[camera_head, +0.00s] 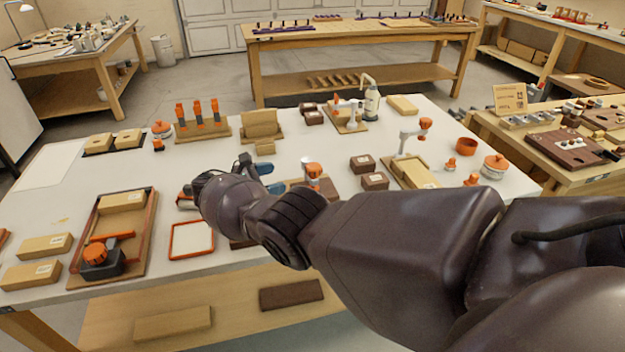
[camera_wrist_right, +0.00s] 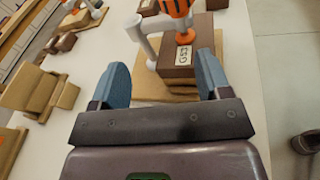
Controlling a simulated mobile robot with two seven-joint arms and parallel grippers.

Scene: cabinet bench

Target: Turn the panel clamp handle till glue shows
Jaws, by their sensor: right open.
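The clamp nearest my right gripper shows its orange handle (camera_head: 312,170) in the head view, just right of the fingers. In the right wrist view the orange handle (camera_wrist_right: 176,7) is cut by the top edge. Below it an orange pad (camera_wrist_right: 185,37) rests on a dark brown labelled block (camera_wrist_right: 207,52), with a white clamp frame (camera_wrist_right: 142,32) to the left. My right gripper (camera_wrist_right: 163,78) is open, its blue fingers apart and short of the handle; my arm partly hides the clamp in the head view (camera_head: 270,178). I cannot make out any glue. My left gripper is not in view.
Similar white clamps stand farther back (camera_head: 349,106) and to the right (camera_head: 405,146). Dark blocks (camera_head: 374,181) lie near the right one.

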